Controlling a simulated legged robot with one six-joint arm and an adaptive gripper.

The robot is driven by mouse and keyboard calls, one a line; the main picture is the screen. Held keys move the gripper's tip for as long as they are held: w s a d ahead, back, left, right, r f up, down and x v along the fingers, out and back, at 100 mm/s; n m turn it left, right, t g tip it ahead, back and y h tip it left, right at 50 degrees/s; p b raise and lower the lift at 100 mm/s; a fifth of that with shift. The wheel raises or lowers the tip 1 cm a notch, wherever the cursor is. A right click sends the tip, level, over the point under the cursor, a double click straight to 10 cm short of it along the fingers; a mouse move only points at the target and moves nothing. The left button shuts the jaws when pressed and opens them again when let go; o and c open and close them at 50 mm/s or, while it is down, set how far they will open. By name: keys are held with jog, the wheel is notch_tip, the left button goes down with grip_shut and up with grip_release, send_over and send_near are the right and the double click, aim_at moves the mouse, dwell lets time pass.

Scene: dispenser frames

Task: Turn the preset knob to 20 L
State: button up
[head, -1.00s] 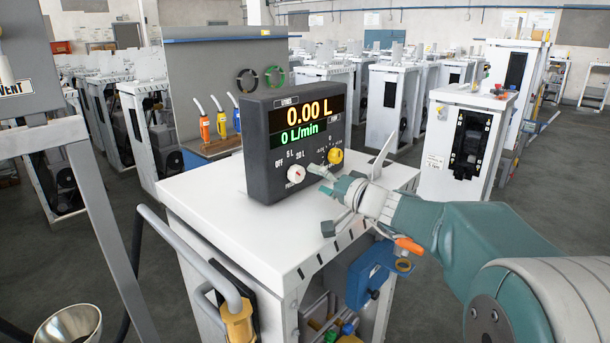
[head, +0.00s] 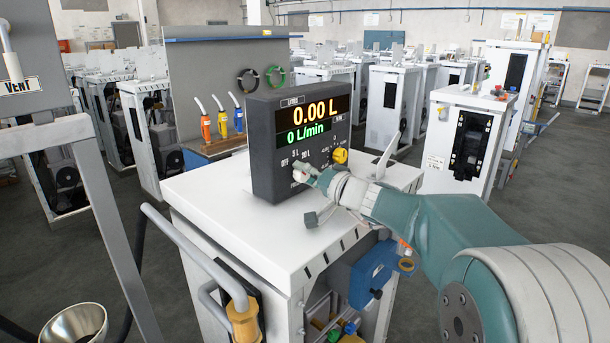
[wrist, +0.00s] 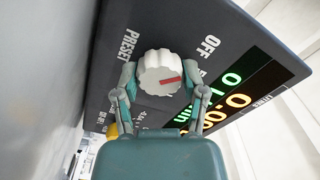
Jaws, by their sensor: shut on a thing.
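The white preset knob (wrist: 158,73) has ribbed sides and a red pointer mark. In the wrist view the mark points right, toward the display side, below the OFF label. My gripper (wrist: 160,76) is shut on the knob, with one finger on each side. In the head view my gripper (head: 316,177) reaches the knob (head: 298,169) from the right and covers part of it. The dispenser display box (head: 262,150) reads 0.00 L and 0 L/min.
A yellow knob (head: 340,155) is on the panel just right of the preset knob. The box stands on a white cabinet (head: 215,205) with free top surface in front. A blue bracket (head: 368,272) hangs at the cabinet's right side.

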jog(key=shift+a+f, duration=0.2)
jog(key=shift+f, duration=0.15)
jog(key=m, duration=1.3)
jog(key=shift+m, duration=2.4)
